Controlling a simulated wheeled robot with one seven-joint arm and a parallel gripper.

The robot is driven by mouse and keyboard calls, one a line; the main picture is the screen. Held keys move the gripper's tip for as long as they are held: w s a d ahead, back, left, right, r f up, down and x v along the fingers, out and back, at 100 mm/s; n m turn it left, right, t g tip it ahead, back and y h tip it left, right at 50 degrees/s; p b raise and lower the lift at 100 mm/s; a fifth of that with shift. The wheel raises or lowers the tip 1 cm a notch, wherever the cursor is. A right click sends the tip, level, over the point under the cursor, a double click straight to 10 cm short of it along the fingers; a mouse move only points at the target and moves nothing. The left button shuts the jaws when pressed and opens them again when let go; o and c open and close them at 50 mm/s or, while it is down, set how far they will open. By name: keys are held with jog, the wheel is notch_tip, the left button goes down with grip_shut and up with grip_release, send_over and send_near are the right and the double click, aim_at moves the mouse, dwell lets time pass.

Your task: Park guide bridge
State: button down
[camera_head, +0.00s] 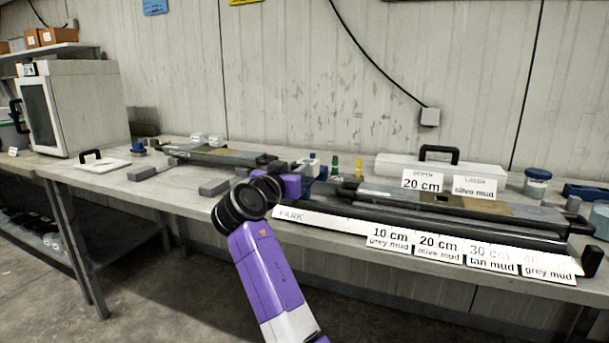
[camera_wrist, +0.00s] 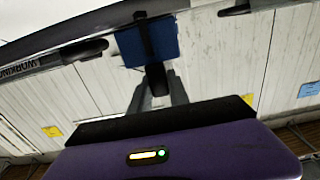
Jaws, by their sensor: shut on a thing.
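My gripper (camera_wrist: 158,82) is shut on the dark stem of a blue block with a black strap, which I take to be the guide bridge (camera_wrist: 132,46). In the head view my purple wrist reaches over the bench's middle, and a blue part of the bridge (camera_head: 312,171) shows just beyond it. My fingertips are largely hidden there. The long white strip marked PARK (camera_head: 325,222) runs along the front right of the bench, close to my wrist. A core liner (camera_head: 440,200) lies behind this strip. Whether the bridge touches anything below is unclear.
Cards reading 10 cm to 30 cm (camera_head: 438,247) line the front right edge. A white case with black handle (camera_head: 400,167) stands behind. Grey blocks (camera_head: 214,187) and another liner (camera_head: 215,155) are at left. Small green and yellow pieces (camera_head: 335,165) stand near the bridge.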

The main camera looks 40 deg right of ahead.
jog(key=shift+w+a, duration=0.25)
jog(key=shift+w, duration=0.05)
jog(key=c, duration=1.3)
grip_release()
jog(key=shift+w, duration=0.1)
jog(key=shift+o, duration=0.3)
jog(key=shift+d, duration=0.1)
jog(key=v, duration=0.8)
jog(key=shift+p, duration=0.4)
jog(key=shift+d, duration=0.1)
